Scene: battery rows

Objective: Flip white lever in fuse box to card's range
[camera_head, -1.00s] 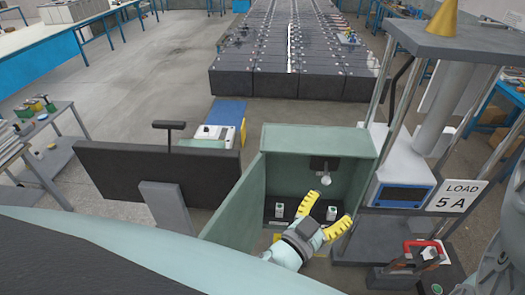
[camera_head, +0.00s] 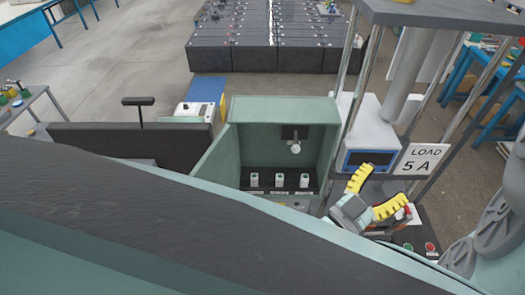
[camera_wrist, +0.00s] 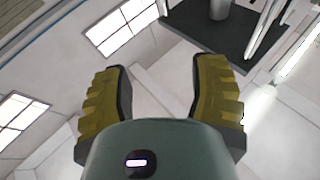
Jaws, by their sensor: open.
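The green fuse box (camera_head: 229,170) stands open in the middle of the head view, its door swung out to the left. Inside, the white lever knob (camera_head: 295,149) hangs from a dark mount on the back wall, toward the upper right. Several small white blocks (camera_head: 279,180) stand in a row on the box floor, with labels too small to read. My gripper (camera_head: 384,184) is open and empty, right of the box and below the card. The wrist view shows its yellow fingers (camera_wrist: 162,68) apart, with nothing between them.
A grey frame with metal posts (camera_head: 358,68) and a blue-edged display (camera_head: 370,158) stands close right of the box. Below my gripper are red and green buttons (camera_head: 429,247). A dark panel (camera_head: 110,135) stands left. Rows of black batteries (camera_head: 265,50) lie behind.

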